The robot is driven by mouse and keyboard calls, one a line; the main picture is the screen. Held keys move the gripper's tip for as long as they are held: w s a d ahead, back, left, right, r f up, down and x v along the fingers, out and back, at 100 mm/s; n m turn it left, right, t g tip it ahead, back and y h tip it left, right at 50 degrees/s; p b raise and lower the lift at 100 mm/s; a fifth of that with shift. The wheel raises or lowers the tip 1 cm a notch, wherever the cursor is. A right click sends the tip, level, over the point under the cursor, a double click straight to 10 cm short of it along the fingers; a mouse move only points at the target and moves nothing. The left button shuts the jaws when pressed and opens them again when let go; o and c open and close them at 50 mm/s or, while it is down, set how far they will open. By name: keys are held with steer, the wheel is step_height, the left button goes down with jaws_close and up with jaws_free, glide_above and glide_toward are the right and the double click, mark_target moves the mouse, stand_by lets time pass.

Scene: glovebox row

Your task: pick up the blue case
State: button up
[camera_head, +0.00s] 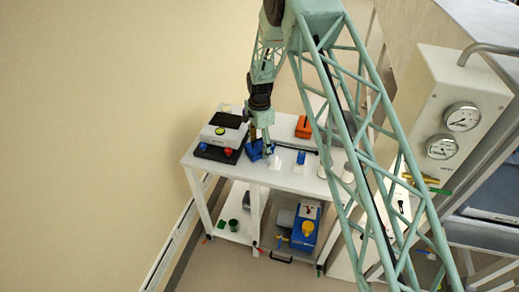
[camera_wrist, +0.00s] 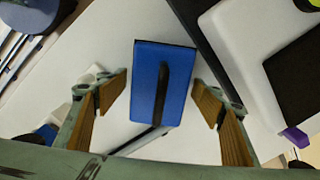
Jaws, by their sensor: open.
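The blue case (camera_wrist: 147,85) is a flat blue block with a dark handle strip along its top, lying on the white table. In the head view the blue case (camera_head: 254,151) sits near the table's left part, partly hidden by my gripper (camera_head: 266,150). In the wrist view my gripper (camera_wrist: 160,92) is open, with one wood-coloured finger pad left of the case and one right of it. Both pads appear apart from the case, and nothing is held. The height left between fingertips and case is hard to tell.
A white instrument with a dark plate (camera_head: 222,128) stands close beside the case. An orange case (camera_head: 303,127) and a small blue item (camera_head: 301,157) are further right on the white table (camera_head: 287,183). A gauge panel (camera_head: 444,105) stands at right. A lower shelf holds blue equipment (camera_head: 306,228).

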steer(key=shift+c, duration=0.3)
steer(key=c, duration=1.2)
steer(key=shift+r, duration=0.15)
steer(key=shift+r+b, duration=0.8)
steer(key=shift+r, duration=4.05)
